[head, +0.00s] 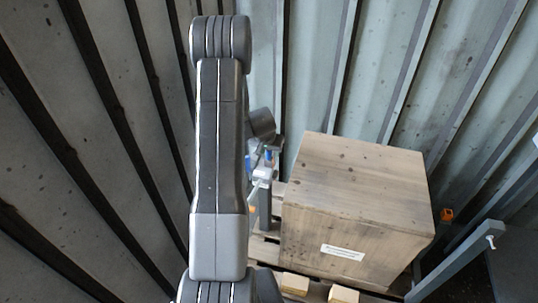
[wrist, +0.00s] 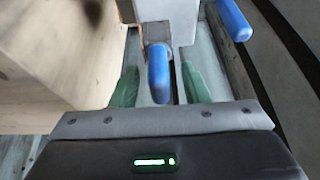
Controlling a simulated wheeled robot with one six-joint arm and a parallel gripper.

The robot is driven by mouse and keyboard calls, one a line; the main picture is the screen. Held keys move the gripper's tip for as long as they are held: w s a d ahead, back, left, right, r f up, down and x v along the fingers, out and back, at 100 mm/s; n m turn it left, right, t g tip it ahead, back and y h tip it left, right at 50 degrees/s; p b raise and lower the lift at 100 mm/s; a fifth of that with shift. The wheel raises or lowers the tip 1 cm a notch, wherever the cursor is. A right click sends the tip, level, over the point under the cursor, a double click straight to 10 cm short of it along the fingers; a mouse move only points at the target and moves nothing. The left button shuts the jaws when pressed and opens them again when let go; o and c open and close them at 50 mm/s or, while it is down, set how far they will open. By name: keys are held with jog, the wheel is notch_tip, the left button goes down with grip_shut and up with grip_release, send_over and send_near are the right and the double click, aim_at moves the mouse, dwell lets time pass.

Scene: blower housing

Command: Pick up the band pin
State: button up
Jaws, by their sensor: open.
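Two blue rounded grips show in the wrist view. The nearer blue grip (wrist: 158,75) is at the centre, and a second blue grip (wrist: 232,20) is at the upper right. I cannot tell for certain which one is the band pin. Both are beside a pale grey block (wrist: 172,22). My gripper (wrist: 159,68) is open, with one green finger on each side of the nearer grip. A gap shows on both sides, and I see no contact. In the head view my arm hides most of this spot; only small blue bits (head: 268,154) show.
A large wooden crate (head: 360,185) stands right of my arm in the head view and fills the left of the wrist view (wrist: 65,60). Corrugated metal walls (head: 315,60) close in behind and at the left. A grey metal rail (head: 455,262) stands at the lower right.

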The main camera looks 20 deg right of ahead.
grip_shut()
dwell(0.3)
